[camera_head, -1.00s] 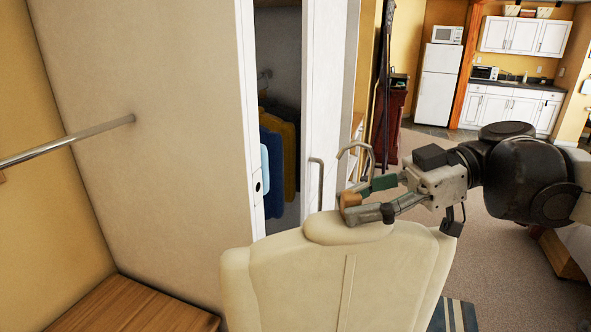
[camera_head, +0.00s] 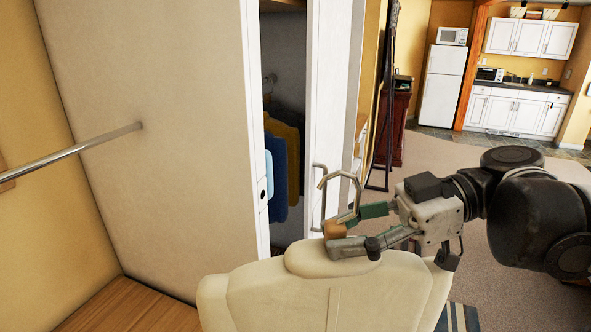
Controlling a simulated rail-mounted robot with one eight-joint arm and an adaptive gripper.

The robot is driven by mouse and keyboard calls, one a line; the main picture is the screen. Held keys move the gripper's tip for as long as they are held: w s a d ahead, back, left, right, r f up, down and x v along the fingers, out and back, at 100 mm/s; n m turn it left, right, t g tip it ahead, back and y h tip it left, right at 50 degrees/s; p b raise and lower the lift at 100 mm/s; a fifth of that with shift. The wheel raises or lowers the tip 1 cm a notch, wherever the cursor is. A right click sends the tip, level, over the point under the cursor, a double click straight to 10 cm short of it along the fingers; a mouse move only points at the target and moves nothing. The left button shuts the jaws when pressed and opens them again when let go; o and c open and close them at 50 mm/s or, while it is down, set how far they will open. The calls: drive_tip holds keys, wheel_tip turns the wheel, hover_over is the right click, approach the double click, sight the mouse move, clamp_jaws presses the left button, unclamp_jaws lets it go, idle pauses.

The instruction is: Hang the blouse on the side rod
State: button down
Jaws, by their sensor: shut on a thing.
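The cream blouse (camera_head: 300,297) hangs in the lower middle of the head view, and its lower part is cut off by the picture's edge. The metal hook (camera_head: 338,183) of its hanger sticks up above the collar. My gripper (camera_head: 341,231) is shut on the hanger (camera_head: 326,205) just above the collar, near the base of the hook. The side rod (camera_head: 72,152) is a metal bar at the left, fixed to the pale panel on its right end. The blouse is apart from the rod, to its right and lower in the picture.
The pale closet side panel (camera_head: 150,190) stands between the rod and the open closet. Dark blue and brown clothes (camera_head: 283,168) hang inside the closet. A white sliding door edge (camera_head: 331,110) is behind the hanger hook. A wooden surface (camera_head: 125,308) lies below the rod.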

drive_tip(key=w+a+m+t, duration=0.2)
drive_tip(key=w+a, duration=0.3)
drive_tip(key=a, duration=0.8)
drive_tip(key=w+a+m+t+h+b, duration=0.1)
drive_tip(key=w+a+m+t, duration=0.2)
drive_tip(key=a, duration=1)
drive_tip(key=shift+w+t, duration=0.9)
drive_tip(key=shift+w, duration=0.55)
drive_tip(key=shift+a, duration=0.15)
